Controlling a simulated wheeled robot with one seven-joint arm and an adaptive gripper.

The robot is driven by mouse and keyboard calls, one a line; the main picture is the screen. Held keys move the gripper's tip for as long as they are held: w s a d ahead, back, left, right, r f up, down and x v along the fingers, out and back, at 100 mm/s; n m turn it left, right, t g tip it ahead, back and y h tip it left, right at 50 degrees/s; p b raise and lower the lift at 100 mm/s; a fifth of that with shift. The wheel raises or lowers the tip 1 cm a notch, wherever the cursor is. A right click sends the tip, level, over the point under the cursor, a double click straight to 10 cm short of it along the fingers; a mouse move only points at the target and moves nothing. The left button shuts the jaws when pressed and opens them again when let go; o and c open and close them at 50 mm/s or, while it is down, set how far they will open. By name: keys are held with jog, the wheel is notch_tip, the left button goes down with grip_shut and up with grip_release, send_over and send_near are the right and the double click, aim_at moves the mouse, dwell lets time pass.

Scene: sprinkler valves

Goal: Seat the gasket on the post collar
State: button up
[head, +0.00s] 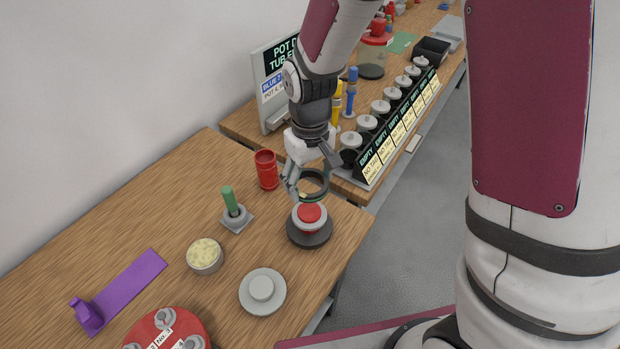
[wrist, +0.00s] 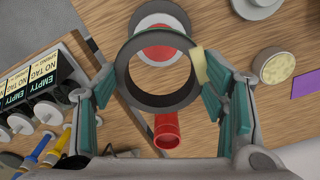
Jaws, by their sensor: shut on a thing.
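The gasket is a dark grey-green ring (head: 325,188) held in my gripper (head: 312,180) above the table. In the wrist view the ring (wrist: 160,100) lies between the two fingers (wrist: 160,85), with a cream tab (wrist: 200,65) on its right side. My gripper is shut on the ring. Below it stands a post with a red top (head: 309,213), a pale grey collar (head: 297,222) and a dark round base (head: 310,238). In the wrist view the red top (wrist: 160,52) shows through the ring, set towards its upper part. The ring appears apart from the post.
A red cup (head: 266,170) stands close behind-left of the post. A green peg on a grey base (head: 232,208), a cream-filled bowl (head: 205,256) and a grey knobbed disc (head: 262,291) are nearby. A rack of grey-capped holders (head: 390,130) stands at the back right.

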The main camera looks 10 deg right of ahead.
aim_at(310, 212)
dwell(0.4)
jog(key=shift+f+b, duration=0.9)
jog(key=shift+f, duration=3)
jog(key=shift+f, duration=1.1)
jog(key=o, duration=1.2)
jog(key=shift+r+p, duration=1.25)
jog(key=shift+r, duration=2.75)
